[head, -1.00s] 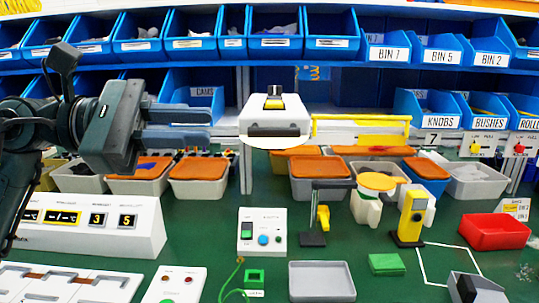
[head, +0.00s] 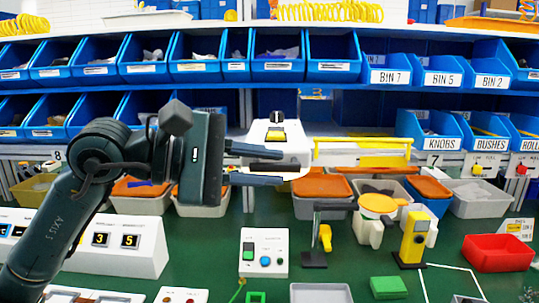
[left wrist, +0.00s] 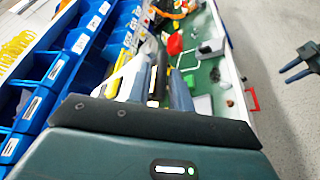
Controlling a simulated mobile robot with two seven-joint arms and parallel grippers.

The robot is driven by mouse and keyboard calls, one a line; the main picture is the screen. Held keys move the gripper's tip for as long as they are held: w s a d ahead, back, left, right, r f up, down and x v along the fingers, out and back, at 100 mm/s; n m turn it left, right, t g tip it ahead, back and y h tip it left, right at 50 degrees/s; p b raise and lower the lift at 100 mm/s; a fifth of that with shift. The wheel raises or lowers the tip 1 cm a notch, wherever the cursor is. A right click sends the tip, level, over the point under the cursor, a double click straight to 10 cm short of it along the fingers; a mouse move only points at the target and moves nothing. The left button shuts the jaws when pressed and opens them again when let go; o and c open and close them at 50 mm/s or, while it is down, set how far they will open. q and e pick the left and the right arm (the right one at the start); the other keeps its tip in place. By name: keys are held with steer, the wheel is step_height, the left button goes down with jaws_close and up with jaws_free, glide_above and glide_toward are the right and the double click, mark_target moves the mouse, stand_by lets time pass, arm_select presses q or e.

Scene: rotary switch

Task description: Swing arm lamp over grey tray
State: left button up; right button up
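The lamp (head: 292,143) has a white head with a black and yellow top and a black grip bar (head: 268,167) on its front. A yellow arm (head: 362,150) extends to its right. My left gripper (head: 283,168) is open, its two fingers above and below the grip bar with gaps visible. In the left wrist view the dark bar (left wrist: 161,75) shows between the fingers; contact is not clear. The grey tray (head: 320,294) lies empty on the green bench, below and right of the lamp, partly cut off. My right gripper (left wrist: 284,74) shows open and empty in the left wrist view.
Blue bins (head: 305,57) line the shelves behind. Grey bins with orange lids (head: 322,187) stand under the lamp. A black stand (head: 315,240), a yellow device (head: 412,240), a green block (head: 388,287) and a switch box (head: 264,252) stand around the tray.

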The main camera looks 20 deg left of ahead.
arm_select(q)
steer(key=shift+w+d+f, duration=0.15)
steer(key=shift+w+d, duration=0.15)
steer(key=shift+d, duration=0.15)
jaws_close()
